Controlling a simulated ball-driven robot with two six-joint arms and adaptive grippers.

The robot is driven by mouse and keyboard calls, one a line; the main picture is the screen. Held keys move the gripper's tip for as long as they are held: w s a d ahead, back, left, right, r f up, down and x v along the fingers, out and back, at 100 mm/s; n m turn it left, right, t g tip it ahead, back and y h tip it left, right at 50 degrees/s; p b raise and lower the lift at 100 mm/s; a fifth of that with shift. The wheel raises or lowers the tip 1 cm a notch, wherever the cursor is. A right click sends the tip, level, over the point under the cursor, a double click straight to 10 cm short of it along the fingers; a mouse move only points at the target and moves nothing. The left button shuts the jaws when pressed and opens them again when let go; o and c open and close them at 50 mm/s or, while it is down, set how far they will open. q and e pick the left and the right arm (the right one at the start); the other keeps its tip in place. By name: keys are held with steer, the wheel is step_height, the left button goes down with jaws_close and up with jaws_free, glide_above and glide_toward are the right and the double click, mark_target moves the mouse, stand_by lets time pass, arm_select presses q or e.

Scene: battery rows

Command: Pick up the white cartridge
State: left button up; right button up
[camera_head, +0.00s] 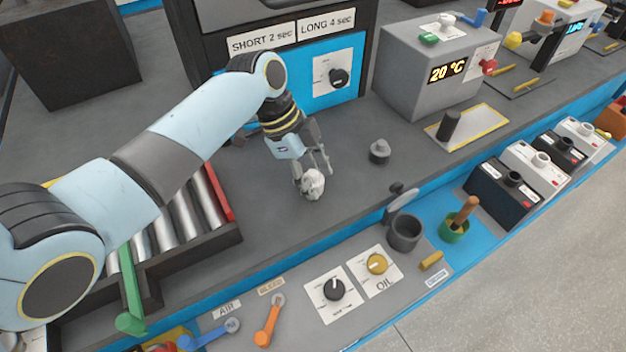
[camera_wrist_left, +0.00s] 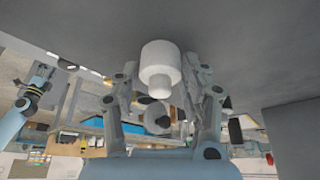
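The white cartridge (camera_head: 313,185) stands on the grey bench top in the head view, below my left gripper. My left gripper (camera_head: 312,172) points down with its two fingers on either side of the cartridge. In the left wrist view the cartridge (camera_wrist_left: 160,62) is a white cylinder with a narrower end, between the fingertips of my left gripper (camera_wrist_left: 162,75). The fingers look spread, with a small gap at the cartridge's side; contact is hard to make out. A blue arm of mine shows at the left of the wrist view; the state of its gripper is too small to tell.
A grey knobbed piece (camera_head: 380,151) stands to the right on the bench. A roller rack (camera_head: 190,222) lies left, under my arm. A black cabinet with a blue panel (camera_head: 333,80) is behind, and a grey heater box (camera_head: 420,85) is back right. A dark cup (camera_head: 404,232) stands in front.

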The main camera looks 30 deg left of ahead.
mark_target(312, 175)
arm_select(q)
steer(key=c, duration=0.6)
arm_select(e)
steer(key=shift+a, duration=0.2)
arm_select(q)
steer(key=shift+r, duration=0.1)
arm_select(e)
steer(key=shift+a, duration=0.1)
arm_select(q)
steer(key=shift+r, duration=0.25)
steer(key=r, duration=0.3)
steer(key=shift+s+r, duration=0.3)
steer(key=shift+r, duration=0.05)
steer(key=s+d+r+p, duration=0.1)
steer(key=s+r+p, duration=0.1)
steer(key=s+r, duration=0.1)
steer(key=s+d+r+p, duration=0.1)
steer(key=s+r+p, duration=0.2)
steer(key=s+r, duration=0.1)
steer(key=s+d+r+p, duration=0.1)
steer(key=s+r+p, duration=0.1)
steer(key=r, duration=0.3)
steer(key=shift+s+d+r+p, duration=0.2)
steer(key=shift+s+r+p, duration=0.1)
steer(key=shift+s, duration=0.45)
arm_select(e)
step_height(312, 175, up, 8)
steer(key=shift+f, duration=0.2)
